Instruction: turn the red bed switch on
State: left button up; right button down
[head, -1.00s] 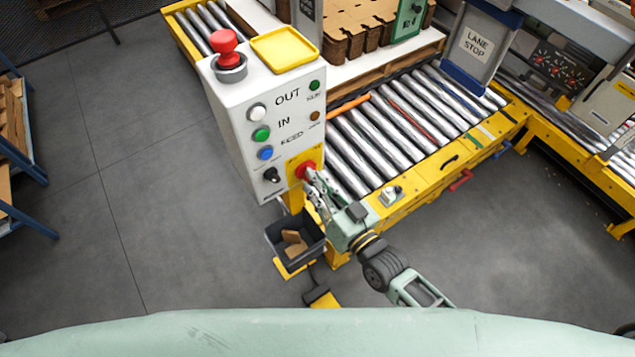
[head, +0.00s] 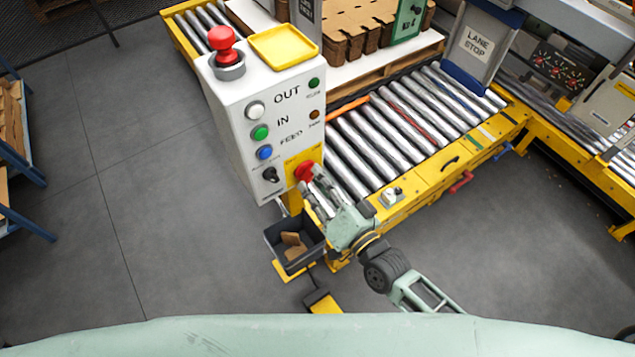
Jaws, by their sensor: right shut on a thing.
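The red bed switch (head: 304,170) is a red rotary knob on a yellow plate (head: 292,165), low on the right of the white control box. My right gripper (head: 311,182) comes to it from the lower right and is shut on its knob; the fingers hide part of it. I cannot read which position the switch points to. My left gripper is out of view.
The white control box (head: 235,137) also carries a red mushroom button (head: 222,40), white, green and blue buttons, and a black selector (head: 270,174). A roller conveyor (head: 395,130) with a yellow frame lies to the right. A dark bin (head: 276,238) hangs below.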

dwell(0.3)
jog(key=c, duration=1.8)
grip_release()
jog(key=shift+o, duration=0.2)
jog(key=shift+s+d, duration=0.2)
jog(key=shift+s, duration=0.05)
jog(key=v, duration=1.1)
jog(key=shift+s, duration=0.15)
jog(key=shift+d+f, duration=0.1)
